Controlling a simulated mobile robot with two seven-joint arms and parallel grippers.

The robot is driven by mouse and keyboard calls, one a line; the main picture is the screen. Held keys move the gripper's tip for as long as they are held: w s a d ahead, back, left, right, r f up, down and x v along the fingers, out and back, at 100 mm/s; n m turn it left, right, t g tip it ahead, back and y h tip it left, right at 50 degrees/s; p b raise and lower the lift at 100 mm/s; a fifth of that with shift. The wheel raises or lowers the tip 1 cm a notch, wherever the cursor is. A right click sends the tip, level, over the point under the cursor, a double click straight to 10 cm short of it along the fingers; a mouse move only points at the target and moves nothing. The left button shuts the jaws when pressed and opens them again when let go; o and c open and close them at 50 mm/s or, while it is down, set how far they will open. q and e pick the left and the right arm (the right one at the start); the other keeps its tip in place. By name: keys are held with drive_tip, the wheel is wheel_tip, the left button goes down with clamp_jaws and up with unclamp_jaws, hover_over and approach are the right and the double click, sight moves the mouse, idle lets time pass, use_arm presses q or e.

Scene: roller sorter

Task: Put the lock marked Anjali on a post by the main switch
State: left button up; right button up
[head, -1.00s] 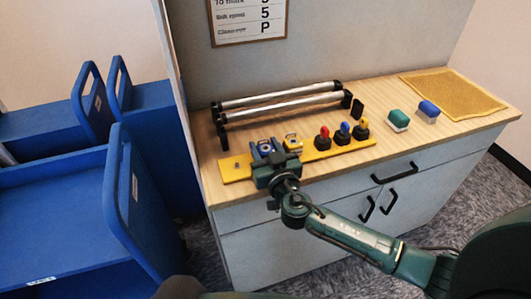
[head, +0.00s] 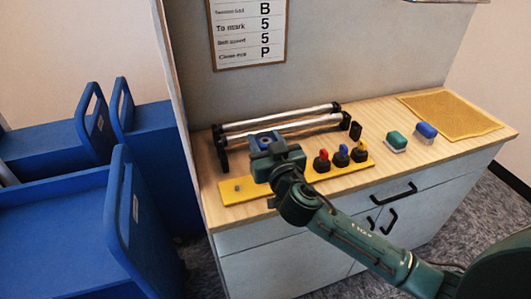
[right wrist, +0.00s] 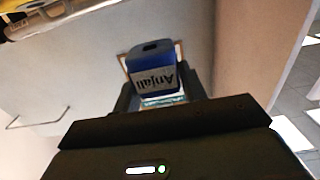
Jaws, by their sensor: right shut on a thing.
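My right gripper (head: 264,143) is shut on a blue lock (right wrist: 152,72) with the name Anjali on its face, upside down in the right wrist view. In the head view the lock's blue top (head: 263,137) shows just past the fingers, above the yellow board (head: 330,168). At the board's left end a small post (head: 237,187) stands bare. Farther right on the board are three black-based switches with a red (head: 322,160), a blue (head: 342,156) and a yellow (head: 360,152) handle. My gripper hides the board's middle left. My left gripper is out of view.
Two metal rollers (head: 290,117) on black stands lie behind the board. A green-topped block (head: 396,141), a blue-topped block (head: 426,131) and a yellow mat (head: 450,112) are to the right. A sign (head: 248,35) hangs on the wall. Blue carts (head: 120,210) stand left.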

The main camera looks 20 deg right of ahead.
wheel_tip(320, 180, up, 2)
drive_tip(key=shift+r+p, duration=0.15)
drive_tip(key=shift+p, duration=0.45)
drive_tip(key=shift+r+p, duration=1.1)
drive_tip(key=shift+r, duration=0.25)
drive_tip(key=shift+s, duration=0.1)
